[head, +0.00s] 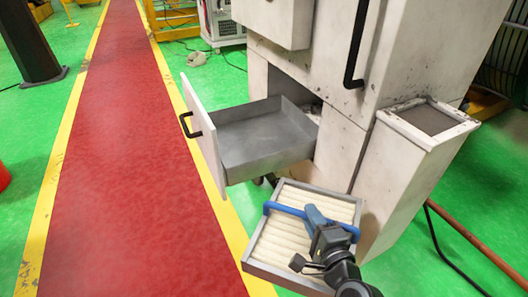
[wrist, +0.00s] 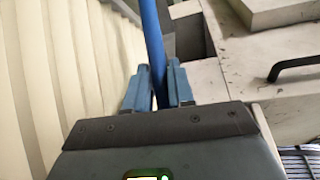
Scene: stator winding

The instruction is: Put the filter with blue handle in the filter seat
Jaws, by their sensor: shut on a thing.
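The filter (head: 283,243) has a grey frame and cream pleats, with a blue handle (head: 284,209) across its face. My gripper (head: 316,216) is shut on the blue handle and holds the filter tilted, in front of the cabinet and below the drawer. In the wrist view the two blue fingers (wrist: 158,88) close around the blue handle (wrist: 151,35), and the pleats (wrist: 60,80) fill the left side. The open drawer (head: 262,140), a grey tray with a white front, looks empty. The filter is apart from it. No part is labelled as the filter seat.
The white cabinet (head: 335,140) stands behind the drawer. A box with a recessed grey top (head: 428,120) is at its right. The drawer front with its black handle (head: 190,125) sticks out to the left. A clear red walkway (head: 130,180) runs along the left.

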